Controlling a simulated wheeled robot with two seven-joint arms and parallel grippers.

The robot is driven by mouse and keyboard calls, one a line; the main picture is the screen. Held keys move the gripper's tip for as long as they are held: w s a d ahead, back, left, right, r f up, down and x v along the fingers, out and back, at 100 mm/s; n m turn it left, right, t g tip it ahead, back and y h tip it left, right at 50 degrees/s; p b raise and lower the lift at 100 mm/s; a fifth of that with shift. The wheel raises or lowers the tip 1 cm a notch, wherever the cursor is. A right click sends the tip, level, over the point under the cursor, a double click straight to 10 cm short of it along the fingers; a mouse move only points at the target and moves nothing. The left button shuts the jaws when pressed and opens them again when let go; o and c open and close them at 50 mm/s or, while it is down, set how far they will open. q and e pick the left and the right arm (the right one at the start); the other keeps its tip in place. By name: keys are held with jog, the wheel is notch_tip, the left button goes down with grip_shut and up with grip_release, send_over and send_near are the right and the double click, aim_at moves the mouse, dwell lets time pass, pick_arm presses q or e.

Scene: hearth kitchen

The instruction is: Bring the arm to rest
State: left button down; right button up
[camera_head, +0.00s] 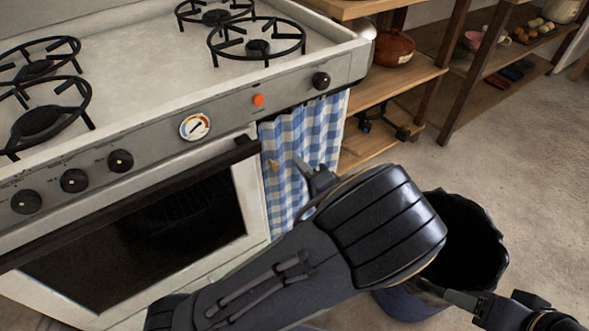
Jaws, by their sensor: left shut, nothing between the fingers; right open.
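My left arm comes in from the lower left and its dark wrist fills the lower middle. My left gripper (303,170) shows partly past the wrist, shut and empty, in front of a blue-and-white checked towel (326,128); I cannot tell whether it touches the cloth. The towel hangs at the right end of the stove front. My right gripper (428,288) comes in from the lower right, open, in front of the bin's near side. Nothing shows in its fingers, and they are only partly visible.
A white stove (140,55) with black burners and a closed oven door (140,245) fills the left. A dark-lined bin (468,240) stands behind my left wrist. Wooden shelves (400,82) with a brown pot (394,49) stand at the back. Floor at right is clear.

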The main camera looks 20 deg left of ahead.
pick_arm(q)
jog(key=w+p+v, duration=0.1)
jog(key=p+v, duration=0.1)
jog(key=v, duration=0.8)
jog(key=s+a+r+n+g+h, duration=0.2)
jog(key=s+a+n+g+h, duration=0.4)
jog(key=s+a+g+h, duration=0.8)
jog(key=s+r+n+t+h+p, duration=0.1)
jog(key=r+t+p, duration=0.3)
jog(key=r+p, duration=1.1)
jog(key=s+r+n+t+h+p, duration=0.1)
jog(key=s+r+t+h+p, duration=0.1)
jog(key=r+p, duration=1.3)
notch_tip(320, 180, up, 6)
jog(key=shift+s+d+f+t, duration=0.15)
jog(key=shift+s+d+t, duration=0.35)
jog(key=shift+s+t, duration=0.45)
jog(key=shift+w, duration=0.1)
